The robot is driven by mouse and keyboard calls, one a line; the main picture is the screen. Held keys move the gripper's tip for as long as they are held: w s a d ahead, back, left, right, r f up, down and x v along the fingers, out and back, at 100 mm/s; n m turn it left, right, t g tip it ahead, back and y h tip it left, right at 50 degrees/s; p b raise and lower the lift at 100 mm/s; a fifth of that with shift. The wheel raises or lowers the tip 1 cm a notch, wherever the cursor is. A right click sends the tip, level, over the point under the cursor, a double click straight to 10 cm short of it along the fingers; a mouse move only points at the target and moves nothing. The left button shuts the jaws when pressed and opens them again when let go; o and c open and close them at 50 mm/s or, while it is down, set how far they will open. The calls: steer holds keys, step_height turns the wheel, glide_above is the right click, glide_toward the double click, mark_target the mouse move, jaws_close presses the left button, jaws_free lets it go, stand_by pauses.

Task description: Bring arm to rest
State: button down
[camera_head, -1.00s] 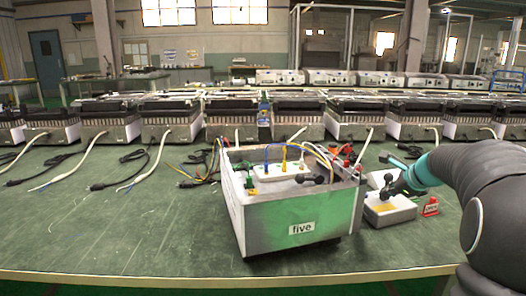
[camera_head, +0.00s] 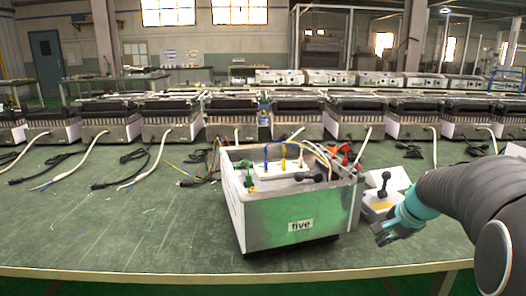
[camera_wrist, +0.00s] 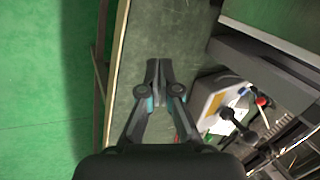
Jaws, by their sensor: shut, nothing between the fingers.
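A small light box with a yellow patch and a black knobbed handle (camera_head: 384,186) stands behind my gripper. It also shows in the wrist view (camera_wrist: 210,104), right of the fingers. My gripper appears apart from both boxes.
The green table (camera_head: 110,225) is clear at left and front. Its front edge (camera_wrist: 118,70) runs left of my fingers in the wrist view. A row of heater units (camera_head: 170,118) with loose cables stands behind. Wires and connectors (camera_head: 285,160) rise from the box.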

steer(key=s+a+r+n, duration=0.1)
steer(key=s+a+n, duration=0.5)
steer(key=s, duration=0.7)
steer(key=s+a+n+h, duration=0.1)
steer(key=s+a+n, duration=0.6)
steer(key=s, duration=0.6)
steer(key=shift+a+r+h, duration=0.3)
steer(key=shift+a+r, duration=0.05)
steer(key=shift+a, duration=0.9)
